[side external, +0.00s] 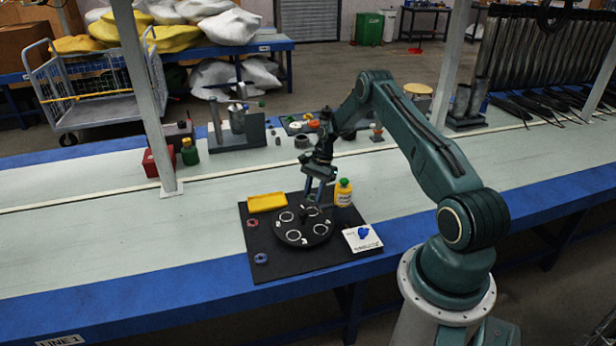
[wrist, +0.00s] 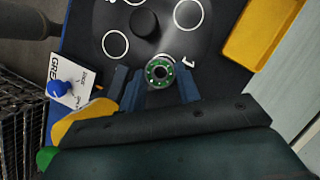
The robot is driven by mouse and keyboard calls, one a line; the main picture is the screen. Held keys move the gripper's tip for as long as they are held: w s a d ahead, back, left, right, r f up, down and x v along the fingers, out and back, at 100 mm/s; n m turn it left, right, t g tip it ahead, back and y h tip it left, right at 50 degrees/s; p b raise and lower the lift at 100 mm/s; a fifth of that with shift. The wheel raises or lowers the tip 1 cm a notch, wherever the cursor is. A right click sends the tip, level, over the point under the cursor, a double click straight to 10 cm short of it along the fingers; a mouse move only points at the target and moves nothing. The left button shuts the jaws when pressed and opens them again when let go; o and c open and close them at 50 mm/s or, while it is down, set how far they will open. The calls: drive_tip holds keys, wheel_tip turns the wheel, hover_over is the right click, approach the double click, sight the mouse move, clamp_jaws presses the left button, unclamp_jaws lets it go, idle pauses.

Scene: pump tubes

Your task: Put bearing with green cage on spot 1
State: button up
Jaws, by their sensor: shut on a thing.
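My gripper (wrist: 157,82) has its blue fingers shut on the bearing with green cage (wrist: 159,72), a small metal ring with a green inside. It is over the edge of the black round disc (wrist: 120,18), which carries white circle outlines. A white mark that looks like a 1 shows on the disc just right of the bearing. I cannot tell whether the bearing touches the disc. In the side external view my gripper (side external: 315,198) reaches down to the far edge of the disc (side external: 303,239); the bearing is not clear there.
A yellow tray (side external: 267,202) and a yellow bottle with green cap (side external: 343,194) stand beside the disc on the black mat (side external: 290,266). A red-centred bearing (side external: 252,222) and a blue-centred bearing (side external: 261,258) lie at left. A white card (side external: 352,245) with a blue item lies at right.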

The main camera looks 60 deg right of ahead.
sight(315, 196)
drive_tip(key=shift+f, duration=2.1)
drive_tip(key=shift+f, duration=0.15)
drive_tip(key=o, duration=0.7)
drive_tip(key=v, duration=1.2)
